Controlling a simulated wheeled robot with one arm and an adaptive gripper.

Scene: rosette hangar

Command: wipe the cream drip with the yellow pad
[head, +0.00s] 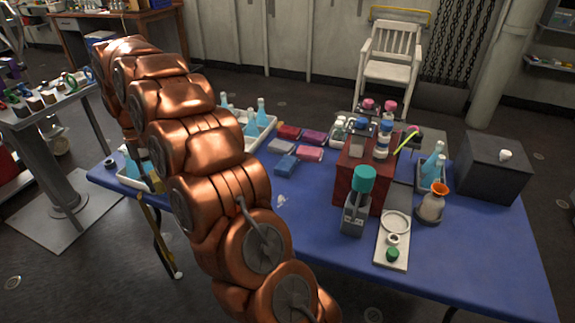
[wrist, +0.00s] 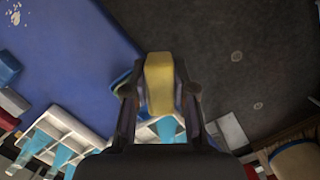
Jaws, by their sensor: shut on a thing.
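The yellow pad (wrist: 159,84) is between the two dark fingers of my gripper (wrist: 159,95) in the wrist view, and the gripper is shut on it. Past the pad show the blue table's edge and the dark floor. The cream drip (head: 281,201) is a small pale spot on the blue table (head: 300,234) in the head view. It also shows as cream specks in the upper left corner of the wrist view (wrist: 14,15), well apart from the pad. In the head view my copper arm covers much of the table's left side and I cannot clearly make out the gripper.
A white tray with blue flasks (head: 262,114) stands at the back left. Several coloured boxes (head: 310,154) lie behind the drip. A red block (head: 356,180), a grey stand with a teal top (head: 364,178) and a dark box (head: 490,170) stand to the right. The table around the drip is bare.

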